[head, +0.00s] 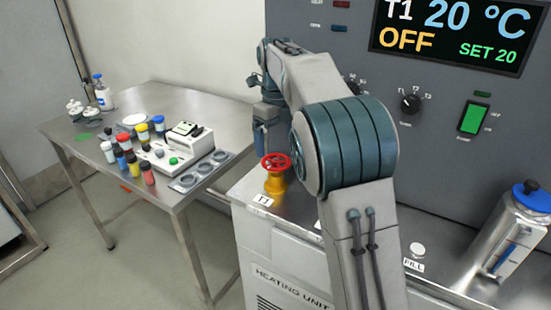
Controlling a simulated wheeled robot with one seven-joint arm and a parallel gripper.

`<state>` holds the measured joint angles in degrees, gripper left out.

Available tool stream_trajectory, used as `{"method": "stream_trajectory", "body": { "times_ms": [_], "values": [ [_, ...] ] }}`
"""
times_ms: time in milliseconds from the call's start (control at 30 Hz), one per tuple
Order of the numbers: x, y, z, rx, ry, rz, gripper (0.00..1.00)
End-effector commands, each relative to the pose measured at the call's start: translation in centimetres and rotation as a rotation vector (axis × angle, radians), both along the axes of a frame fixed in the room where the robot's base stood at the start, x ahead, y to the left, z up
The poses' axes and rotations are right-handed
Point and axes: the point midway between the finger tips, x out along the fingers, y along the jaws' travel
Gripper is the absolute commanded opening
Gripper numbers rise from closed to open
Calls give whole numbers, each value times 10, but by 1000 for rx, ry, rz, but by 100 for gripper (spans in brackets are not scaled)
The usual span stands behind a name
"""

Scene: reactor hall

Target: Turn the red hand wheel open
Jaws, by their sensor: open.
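The red hand wheel (275,160) sits on top of a yellow valve body (275,184), upright on the metal top of the heating unit, behind a label reading T1. My gripper (262,149) points down just behind and to the left of the wheel in the picture. It is open and seems empty. My arm hides part of it, and I cannot tell whether it touches the wheel.
The panel display (450,30) reads T1, 20 °C, OFF, SET 20. A dark knob (410,102) and a green switch (474,119) are below it. A blue-capped metal vessel (515,235) stands at right. A side table (165,100) holds several bottles and a white device.

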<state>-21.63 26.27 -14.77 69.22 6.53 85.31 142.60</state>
Motion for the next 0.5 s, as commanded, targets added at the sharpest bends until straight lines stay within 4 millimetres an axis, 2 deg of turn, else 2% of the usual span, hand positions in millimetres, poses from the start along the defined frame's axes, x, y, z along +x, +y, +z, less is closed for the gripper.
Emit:
{"method": "stream_trajectory", "body": {
  "times_ms": [33, 200, 333, 500],
  "values": [
    [-1, 0, -12, 0, 3, 0, 94],
    [0, 0, -37, 0, 1, 1, 94],
    [0, 0, -48, -1, 1, 1, 94],
    [0, 0, -52, 0, 0, 1, 94]
  ]
}}
